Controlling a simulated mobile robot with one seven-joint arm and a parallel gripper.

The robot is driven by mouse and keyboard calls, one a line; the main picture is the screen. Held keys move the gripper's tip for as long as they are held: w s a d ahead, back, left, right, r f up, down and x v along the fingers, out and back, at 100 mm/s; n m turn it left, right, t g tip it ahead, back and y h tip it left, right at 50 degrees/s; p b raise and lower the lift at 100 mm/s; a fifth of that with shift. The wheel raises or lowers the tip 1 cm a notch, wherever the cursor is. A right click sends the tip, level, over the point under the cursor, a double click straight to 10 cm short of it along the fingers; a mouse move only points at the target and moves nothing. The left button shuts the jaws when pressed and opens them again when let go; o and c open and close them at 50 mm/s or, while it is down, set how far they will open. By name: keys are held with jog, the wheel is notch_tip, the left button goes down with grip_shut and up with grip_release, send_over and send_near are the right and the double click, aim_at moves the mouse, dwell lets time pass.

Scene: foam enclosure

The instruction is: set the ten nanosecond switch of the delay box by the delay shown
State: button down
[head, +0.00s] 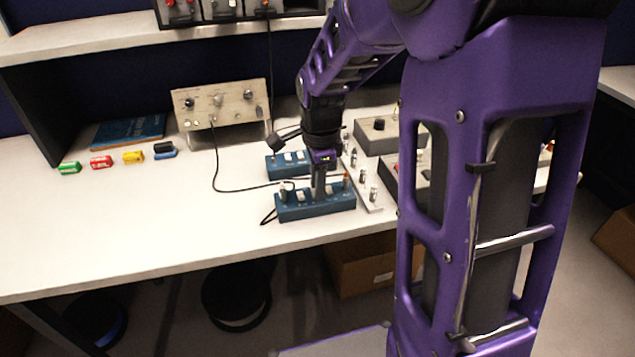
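Two blue boxes with pale switches stand on the white bench. The front blue box (325,211) lies near the bench's front edge, and the rear blue box (273,170) is just behind it. I cannot read their labels or tell from the lettering which is the delay box. My gripper (318,198) points down at the middle of the front box, among its switches. Its fingers look close together, but their gap and any contact with a switch are too small to tell. My wrist hides part of the rear box. No readable delay value shows.
A beige panel with knobs (226,104) stands behind, with a black cable looping from it to the boxes. Grey boxes (385,136) and a strip of metal posts (358,172) stand close on the right. Small coloured blocks (101,162) lie left. The bench's left front is clear.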

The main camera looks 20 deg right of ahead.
jog(key=shift+w+r+g+p, duration=0.15)
jog(key=shift+r+g+p, duration=0.3)
jog(key=shift+p, duration=0.95)
jog(key=shift+w+f+g+p, duration=0.2)
jog(key=shift+g+p, duration=0.45)
jog(key=shift+p, duration=0.35)
jog(key=shift+f+g+p, duration=0.2)
jog(key=shift+g+p, duration=0.2)
jog(key=c, duration=0.9)
grip_release()
jog(key=r, duration=0.5)
jog(key=w+r+p, duration=0.1)
jog(key=r, duration=0.5)
jog(key=w+r, duration=0.1)
jog(key=r, duration=0.5)
jog(key=shift+w+r+p, duration=0.1)
jog(key=shift+w+p, duration=0.15)
jog(key=shift+p, duration=0.05)
